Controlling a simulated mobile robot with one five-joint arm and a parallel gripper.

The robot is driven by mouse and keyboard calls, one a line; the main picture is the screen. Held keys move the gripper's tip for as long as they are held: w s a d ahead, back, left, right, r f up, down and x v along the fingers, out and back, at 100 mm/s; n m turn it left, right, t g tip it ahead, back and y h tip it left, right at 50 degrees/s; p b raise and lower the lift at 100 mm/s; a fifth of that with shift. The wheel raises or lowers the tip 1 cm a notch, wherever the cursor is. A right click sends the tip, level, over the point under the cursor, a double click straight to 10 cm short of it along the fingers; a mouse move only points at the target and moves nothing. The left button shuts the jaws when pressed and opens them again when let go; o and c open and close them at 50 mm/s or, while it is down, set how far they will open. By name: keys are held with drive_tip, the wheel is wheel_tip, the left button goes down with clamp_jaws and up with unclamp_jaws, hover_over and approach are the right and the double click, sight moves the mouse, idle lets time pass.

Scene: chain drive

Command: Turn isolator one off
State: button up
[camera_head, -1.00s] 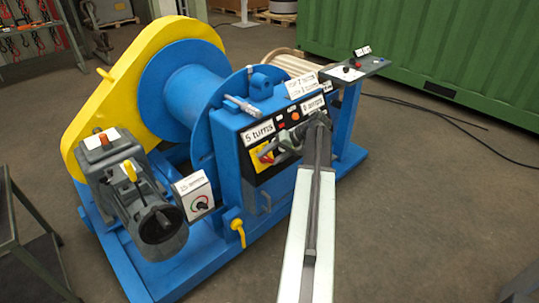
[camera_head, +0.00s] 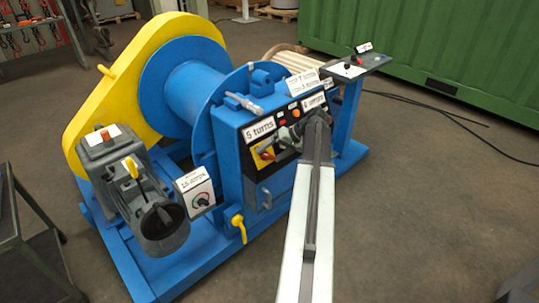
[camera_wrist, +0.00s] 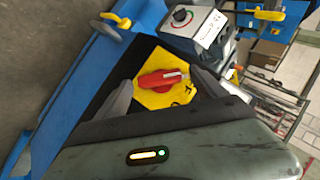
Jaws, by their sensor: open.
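A red rotary handle on a yellow plate (camera_head: 258,160), which looks like the isolator, is on the dark front panel of the blue winch cabinet. In the wrist view the red handle (camera_wrist: 160,78) lies across the yellow plate (camera_wrist: 150,98), between my two grey fingers. My gripper (camera_head: 287,137) is open just right of the handle in the head view. In the wrist view the fingertips (camera_wrist: 161,80) are on either side of the handle; I cannot tell whether they touch it. No isolator number is readable.
A "5 turns" label (camera_head: 260,129) and small buttons (camera_head: 282,122) are close above the handle. A white dial box (camera_head: 196,190) is at the left, a yellow lever (camera_head: 239,228) low on the cabinet. Open floor lies in front.

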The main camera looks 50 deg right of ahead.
drive_tip(key=p+v, duration=0.5)
drive_tip(key=v, duration=0.2)
drive_tip(key=shift+s+r+p, duration=0.2)
drive_tip(key=shift+r+p, duration=0.1)
drive_tip(key=shift+p, duration=0.05)
drive_tip(key=shift+d, duration=0.1)
